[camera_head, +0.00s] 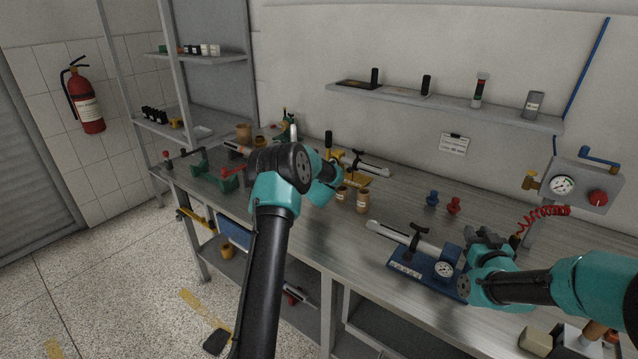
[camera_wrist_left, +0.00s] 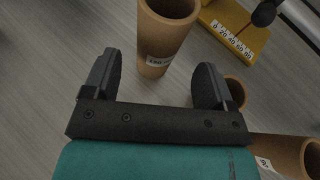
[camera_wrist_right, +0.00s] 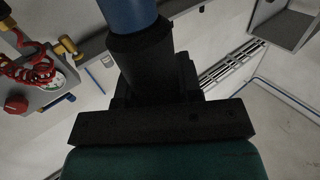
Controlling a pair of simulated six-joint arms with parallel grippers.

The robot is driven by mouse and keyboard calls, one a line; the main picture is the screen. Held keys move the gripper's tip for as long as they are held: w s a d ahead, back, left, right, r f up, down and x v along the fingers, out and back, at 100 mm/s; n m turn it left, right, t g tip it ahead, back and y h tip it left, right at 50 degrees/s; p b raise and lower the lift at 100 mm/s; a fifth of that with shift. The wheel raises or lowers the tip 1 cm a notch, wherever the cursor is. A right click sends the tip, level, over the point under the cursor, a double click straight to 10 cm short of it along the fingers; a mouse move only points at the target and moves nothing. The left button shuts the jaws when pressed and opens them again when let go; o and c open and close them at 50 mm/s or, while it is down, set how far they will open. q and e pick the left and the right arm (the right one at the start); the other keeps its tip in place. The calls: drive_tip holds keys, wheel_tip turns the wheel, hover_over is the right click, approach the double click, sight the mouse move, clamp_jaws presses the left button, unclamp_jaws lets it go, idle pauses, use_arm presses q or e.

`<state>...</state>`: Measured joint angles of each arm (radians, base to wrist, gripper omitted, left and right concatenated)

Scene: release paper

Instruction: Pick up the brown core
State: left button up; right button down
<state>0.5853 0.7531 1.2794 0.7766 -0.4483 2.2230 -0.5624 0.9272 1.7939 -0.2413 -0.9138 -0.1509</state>
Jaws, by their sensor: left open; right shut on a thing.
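In the left wrist view a tall brown core (camera_wrist_left: 163,45), a hollow tube with a pale label, stands between and just beyond the fingertips of my open left gripper (camera_wrist_left: 157,72). Clear space shows on both sides of it. Two more brown tubes show at the right, a small one (camera_wrist_left: 236,90) and a larger one (camera_wrist_left: 290,153). In the head view brown cores (camera_head: 363,201) stand at mid-bench, beside my left wrist, which hides the left fingers. My right gripper (camera_head: 487,243) is shut on a blue cylindrical thing (camera_wrist_right: 127,14).
A blue fixture with a gauge (camera_head: 443,269) lies near my right gripper. A yellow-based fixture (camera_head: 357,178) stands behind the cores. Blue (camera_head: 432,198) and red (camera_head: 454,206) knobs stand at mid-bench. A wall shelf (camera_head: 450,103) and a gauge panel (camera_head: 570,186) are behind.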

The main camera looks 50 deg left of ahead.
idle(0.3)
use_arm(q)
drive_tip(key=shift+r+x, duration=0.15)
drive_tip(key=shift+x, duration=1.15)
drive_tip(key=shift+r+x, duration=0.1)
drive_tip(key=shift+x, duration=1.25)
drive_tip(key=shift+a, duration=0.15)
drive_tip(key=c, duration=1.1)
drive_tip(key=shift+o, duration=0.2)
wheel_tip(320, 180, up, 10)
